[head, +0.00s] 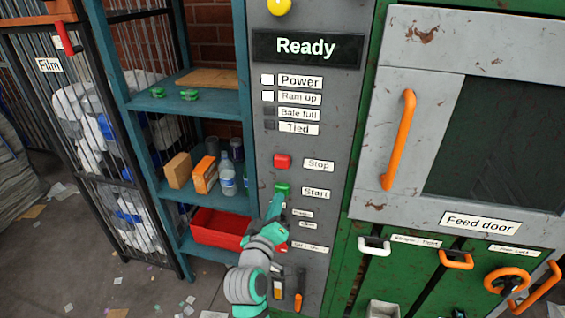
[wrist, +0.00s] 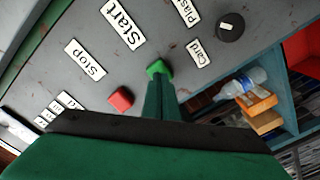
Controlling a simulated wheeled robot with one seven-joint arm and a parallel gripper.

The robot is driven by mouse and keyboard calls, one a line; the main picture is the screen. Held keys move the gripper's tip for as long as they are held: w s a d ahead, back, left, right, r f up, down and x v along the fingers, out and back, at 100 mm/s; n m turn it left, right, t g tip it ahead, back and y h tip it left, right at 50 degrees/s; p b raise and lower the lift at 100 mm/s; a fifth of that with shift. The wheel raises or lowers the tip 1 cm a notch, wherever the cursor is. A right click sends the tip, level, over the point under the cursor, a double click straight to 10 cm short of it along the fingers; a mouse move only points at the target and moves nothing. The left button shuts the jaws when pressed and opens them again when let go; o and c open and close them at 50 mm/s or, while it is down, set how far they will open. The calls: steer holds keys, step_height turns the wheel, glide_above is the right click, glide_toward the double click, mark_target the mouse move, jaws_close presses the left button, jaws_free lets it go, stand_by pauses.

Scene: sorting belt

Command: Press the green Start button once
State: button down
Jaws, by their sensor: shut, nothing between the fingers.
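The green Start button (head: 282,188) is on the grey control panel, left of the "Start" label (head: 316,193) in the head view. My gripper (head: 277,200) is shut and empty, its fingertips at the lower edge of the button. In the wrist view the green button (wrist: 158,69) shows just beyond the tips of my closed fingers (wrist: 160,82). I cannot tell whether the tips touch it or whether it is pushed in. The display (head: 306,47) reads "Ready". The Power and Ram up lamps are lit white; the Bale full and Tied lamps are dark.
The red Stop button (head: 282,161) sits just above Start. A dark round knob (wrist: 230,27) is beside the Card label in the wrist view. A blue shelf (head: 190,105) with boxes, bottles and a red bin (head: 218,229) stands left; the feed door's orange handle (head: 400,140) is right.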

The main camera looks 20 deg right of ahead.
steer(key=shift+w+d, duration=0.1)
stand_by(0.3)
stand_by(0.8)
glide_toward(281, 164)
steer(key=x, duration=0.5)
steer(key=shift+w+d, duration=0.1)
steer(key=shift+w, duration=0.05)
stand_by(1.7)
